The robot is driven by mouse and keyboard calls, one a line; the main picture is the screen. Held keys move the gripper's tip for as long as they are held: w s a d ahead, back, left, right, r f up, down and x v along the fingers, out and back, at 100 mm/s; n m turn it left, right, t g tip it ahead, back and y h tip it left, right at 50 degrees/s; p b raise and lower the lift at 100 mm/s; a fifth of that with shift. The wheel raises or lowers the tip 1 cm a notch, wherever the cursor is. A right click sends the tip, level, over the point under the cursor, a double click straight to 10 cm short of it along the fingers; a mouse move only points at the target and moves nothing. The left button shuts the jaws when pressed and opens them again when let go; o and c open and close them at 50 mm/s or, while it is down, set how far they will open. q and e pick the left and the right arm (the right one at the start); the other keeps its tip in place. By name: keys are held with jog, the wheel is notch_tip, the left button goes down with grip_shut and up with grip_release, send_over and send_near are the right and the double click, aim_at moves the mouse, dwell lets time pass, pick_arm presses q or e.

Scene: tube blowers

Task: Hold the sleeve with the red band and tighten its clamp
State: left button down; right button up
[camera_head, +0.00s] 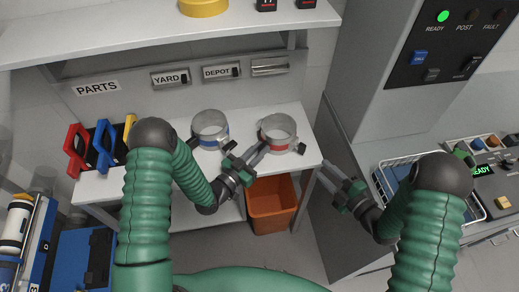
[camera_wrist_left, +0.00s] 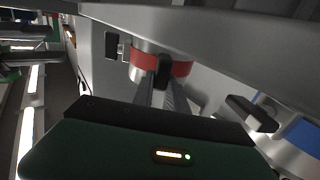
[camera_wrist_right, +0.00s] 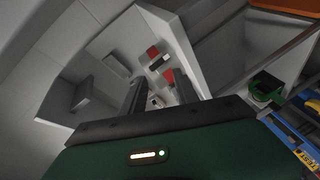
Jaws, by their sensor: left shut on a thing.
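The clear sleeve with the red band (camera_head: 278,134) stands near the right end of the white shelf. Its clamp has a black knob (camera_head: 301,148) on its right side in the head view. My left gripper (camera_head: 258,150) reaches the sleeve's near left side. In the left wrist view its fingers close on a black tab (camera_wrist_left: 163,70) at the red band (camera_wrist_left: 181,67). My right gripper (camera_head: 330,168) is open and empty, to the right of the shelf and apart from the sleeve. In the right wrist view, small red parts (camera_wrist_right: 152,52) show beyond its fingers.
A sleeve with a blue band (camera_head: 211,128) stands left on the same shelf. An orange bin (camera_head: 271,205) is below. Red, blue and yellow handled tools stand in a rack at left. A grey cabinet and a wire basket (camera_head: 408,160) are at right.

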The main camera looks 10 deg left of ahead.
jog(key=shift+c, duration=0.3)
jog(key=n+g+h, duration=0.8)
jog(key=n+g, duration=0.2)
jog(key=n, duration=1.6)
send_near(301, 153)
jog(key=x, duration=0.5)
jog(key=w+x, duration=0.1)
jog(key=x, duration=0.2)
jog(key=shift+a+r, duration=0.1)
jog(key=shift+a, duration=0.1)
jog(key=shift+c, duration=0.4)
grip_shut()
jog(key=shift+y, duration=0.3)
